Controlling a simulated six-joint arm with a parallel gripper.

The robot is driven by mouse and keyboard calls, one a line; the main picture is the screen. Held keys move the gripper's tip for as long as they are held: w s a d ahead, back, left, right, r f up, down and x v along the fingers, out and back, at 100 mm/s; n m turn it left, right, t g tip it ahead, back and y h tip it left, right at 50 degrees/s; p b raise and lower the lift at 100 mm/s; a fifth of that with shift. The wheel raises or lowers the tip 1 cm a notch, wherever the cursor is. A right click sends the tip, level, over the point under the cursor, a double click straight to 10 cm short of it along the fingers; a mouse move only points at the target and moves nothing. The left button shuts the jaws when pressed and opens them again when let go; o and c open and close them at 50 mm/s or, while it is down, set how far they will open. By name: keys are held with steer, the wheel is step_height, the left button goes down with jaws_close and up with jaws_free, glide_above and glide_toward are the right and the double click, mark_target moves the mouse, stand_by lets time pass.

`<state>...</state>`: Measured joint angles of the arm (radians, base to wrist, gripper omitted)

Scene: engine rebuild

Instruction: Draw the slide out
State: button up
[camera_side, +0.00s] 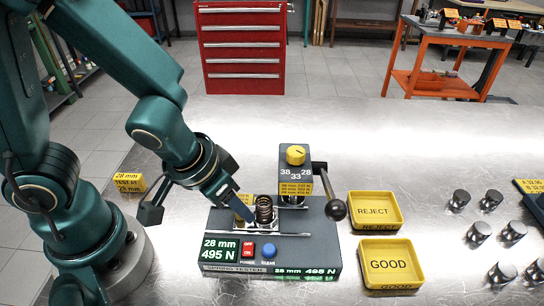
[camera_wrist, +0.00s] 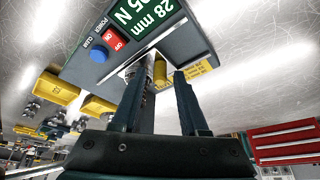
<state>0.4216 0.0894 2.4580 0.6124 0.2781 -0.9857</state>
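The spring tester (camera_side: 222,258) is a grey box with a green 28 mm 495 N display, on the steel bench; it also shows upside down in the wrist view (camera_wrist: 78,62). A dark coil spring (camera_side: 264,209) stands upright on a bright metal part, which I take to be the slide (camera_side: 258,230). A yellow knob (camera_wrist: 161,74) shows beyond my gripper. My gripper (camera_wrist: 160,92) has its two dark fingers apart, with the knob between them in the wrist view. Contact cannot be seen. In the side view my gripper (camera_side: 238,206) points down left of the spring and partly hides the slide.
A tester post with a yellow dial (camera_side: 295,155) and a ball-ended lever (camera_side: 334,209) stands right of the spring. Yellow REJECT (camera_side: 375,211) and GOOD (camera_side: 390,265) trays lie further right, then several metal cylinders (camera_side: 480,232). A small yellow sign (camera_side: 129,182) stands at left. The bench behind is clear.

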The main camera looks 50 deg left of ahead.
stand_by(0.3)
steer(key=shift+v, duration=2.5)
steer(key=shift+r, duration=0.1)
